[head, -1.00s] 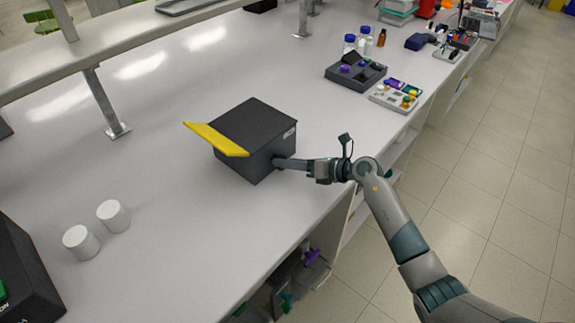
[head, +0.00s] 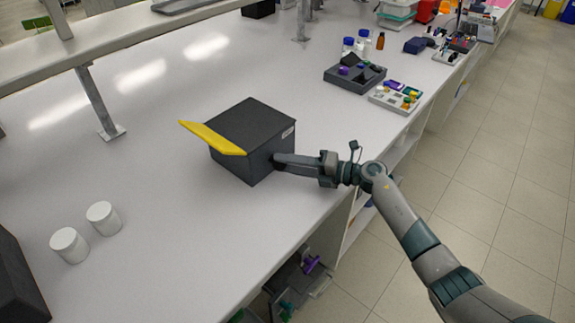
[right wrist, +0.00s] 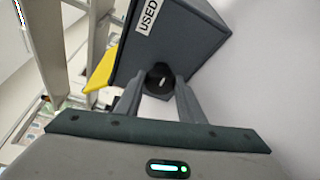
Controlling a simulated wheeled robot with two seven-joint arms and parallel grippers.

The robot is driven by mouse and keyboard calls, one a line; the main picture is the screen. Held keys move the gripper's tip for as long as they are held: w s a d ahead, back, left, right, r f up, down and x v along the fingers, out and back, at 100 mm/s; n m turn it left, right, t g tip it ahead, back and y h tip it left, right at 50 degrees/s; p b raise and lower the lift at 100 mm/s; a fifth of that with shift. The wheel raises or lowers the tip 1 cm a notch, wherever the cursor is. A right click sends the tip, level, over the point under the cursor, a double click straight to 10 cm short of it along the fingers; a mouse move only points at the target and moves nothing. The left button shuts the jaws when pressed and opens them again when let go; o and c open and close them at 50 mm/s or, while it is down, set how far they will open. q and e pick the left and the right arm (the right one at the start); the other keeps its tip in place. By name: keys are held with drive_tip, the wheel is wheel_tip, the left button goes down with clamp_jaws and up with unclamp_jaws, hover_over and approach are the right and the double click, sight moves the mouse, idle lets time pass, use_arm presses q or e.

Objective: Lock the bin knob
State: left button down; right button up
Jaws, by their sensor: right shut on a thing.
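The bin is a dark grey box (head: 258,125) standing on the white bench, with a yellow flap (head: 212,138) sticking out on its left side. In the right wrist view the bin (right wrist: 190,38) has a white label reading "USED" (right wrist: 148,16). A round black knob (right wrist: 160,80) with a white mark sits low on its labelled face. My right gripper (head: 278,160) reaches the bin's right face. In the right wrist view its two fingers (right wrist: 158,92) are on either side of the knob, shut on it. In the head view the fingers hide the knob. My left gripper does not show.
Two white jars (head: 86,232) stand at the left. A dark tray with bottles and parts (head: 355,76) and a light tray of coloured pieces (head: 396,97) stand farther back. Metal shelf posts (head: 100,103) rise from the bench. The bench around the bin is clear.

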idle(0.3)
drive_tip(key=o, duration=1)
drive_tip(key=shift+o, duration=0.2)
drive_tip(key=shift+d, duration=0.15)
drive_tip(key=shift+s+d, duration=0.25)
drive_tip(key=shift+d, duration=0.3)
drive_tip(key=b+v, duration=0.5)
drive_tip(key=v, duration=0.9)
drive_tip(key=shift+d, duration=0.3)
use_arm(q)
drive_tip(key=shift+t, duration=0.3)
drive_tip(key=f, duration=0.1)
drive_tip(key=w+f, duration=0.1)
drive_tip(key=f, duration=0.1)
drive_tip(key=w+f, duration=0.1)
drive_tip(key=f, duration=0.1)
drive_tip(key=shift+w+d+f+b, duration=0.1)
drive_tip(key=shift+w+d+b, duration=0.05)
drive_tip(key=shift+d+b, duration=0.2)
use_arm(e)
drive_tip(key=shift+s+d+r, duration=0.2)
drive_tip(key=shift+s+d, duration=0.15)
drive_tip(key=shift+d, duration=0.25)
